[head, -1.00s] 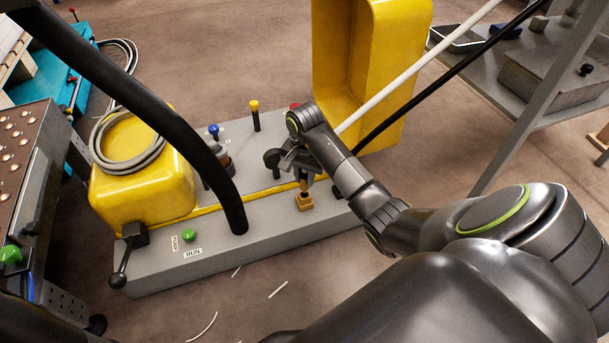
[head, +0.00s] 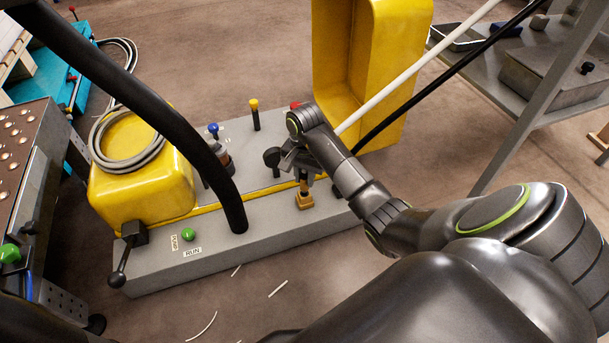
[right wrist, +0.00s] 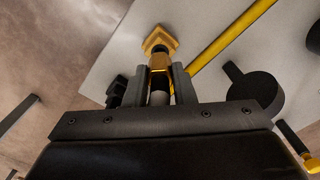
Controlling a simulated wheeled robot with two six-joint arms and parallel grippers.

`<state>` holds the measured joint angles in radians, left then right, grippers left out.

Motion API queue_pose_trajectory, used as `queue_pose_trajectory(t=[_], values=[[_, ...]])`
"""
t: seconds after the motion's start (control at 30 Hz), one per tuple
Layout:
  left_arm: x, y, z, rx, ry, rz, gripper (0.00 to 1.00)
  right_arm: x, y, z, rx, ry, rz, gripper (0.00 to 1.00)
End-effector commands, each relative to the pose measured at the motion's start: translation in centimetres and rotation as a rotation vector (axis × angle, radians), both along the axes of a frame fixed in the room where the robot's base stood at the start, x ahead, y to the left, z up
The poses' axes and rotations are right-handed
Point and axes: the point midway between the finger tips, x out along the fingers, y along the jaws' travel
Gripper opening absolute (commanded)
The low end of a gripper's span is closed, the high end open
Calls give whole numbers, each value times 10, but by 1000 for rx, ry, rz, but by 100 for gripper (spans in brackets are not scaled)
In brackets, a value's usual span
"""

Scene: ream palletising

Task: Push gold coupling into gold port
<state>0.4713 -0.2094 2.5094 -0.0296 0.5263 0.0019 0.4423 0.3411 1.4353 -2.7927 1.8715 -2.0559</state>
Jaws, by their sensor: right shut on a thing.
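My right gripper (head: 300,172) is over the grey machine deck, pointing down and shut on the gold coupling (head: 304,186). The right wrist view shows the coupling (right wrist: 160,64) between the two fingers, with a grey part behind it. The gold port (head: 304,202) is a squared gold block on the deck, directly below the coupling. In the right wrist view the port (right wrist: 159,40) is in line with the coupling's tip. They look touching or nearly so; I cannot tell how deep the coupling sits. My left gripper is not in view.
The grey deck (head: 270,226) carries blue-topped (head: 214,131) and yellow-topped (head: 254,105) posts and a green button (head: 188,234). A thick black tube (head: 160,115) crosses at left. A yellow housing (head: 145,190) with a coiled hose (head: 125,155) stands at left, a yellow frame (head: 395,80) behind.

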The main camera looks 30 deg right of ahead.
Motion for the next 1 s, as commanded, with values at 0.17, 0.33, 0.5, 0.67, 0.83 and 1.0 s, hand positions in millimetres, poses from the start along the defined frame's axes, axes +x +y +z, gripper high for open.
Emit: queue_pose_trajectory(t=[0.17,0.33,0.5,0.67,0.83,1.0], values=[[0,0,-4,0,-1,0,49,0,0,-6,0,0,0,0],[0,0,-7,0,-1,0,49,0,0,-10,0,0,0,0],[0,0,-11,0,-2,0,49,0,0,-14,0,0,0,0],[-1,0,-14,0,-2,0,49,0,0,-18,0,0,0,0],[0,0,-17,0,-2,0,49,0,0,-22,0,0,0,0],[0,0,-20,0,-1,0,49,0,0,-27,0,0,0,0]])
